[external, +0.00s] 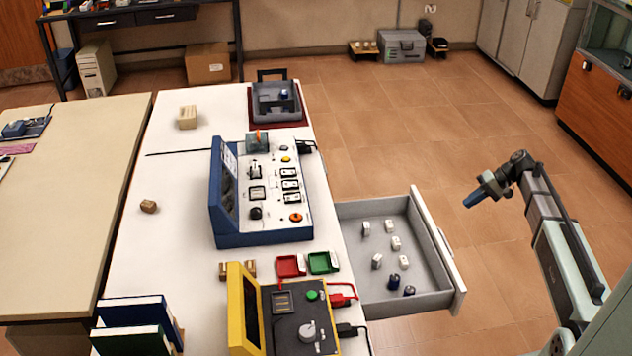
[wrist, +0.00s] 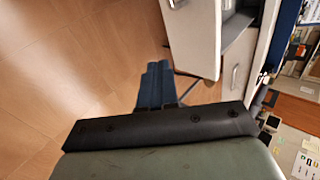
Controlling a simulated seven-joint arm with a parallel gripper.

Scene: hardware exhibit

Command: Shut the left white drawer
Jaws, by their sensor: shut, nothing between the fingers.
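A white drawer (external: 438,250) stands pulled out from the right side of the white table in the external view. Its grey tray holds several small white blocks and two dark blue pieces. Its white front (wrist: 190,38) shows at the top of the wrist view, with a handle near the upper edge. My gripper (external: 472,200) is in the air to the right of the drawer's far end, apart from it. In the wrist view, my gripper's blue fingers (wrist: 157,68) are together and empty, just left of the drawer front in the picture.
Another white front with a handle (wrist: 235,75) sits further back in the wrist view. A blue control panel (external: 265,190) and a yellow-edged box (external: 290,320) stand on the white table (external: 180,240). The tiled floor around the drawer is clear.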

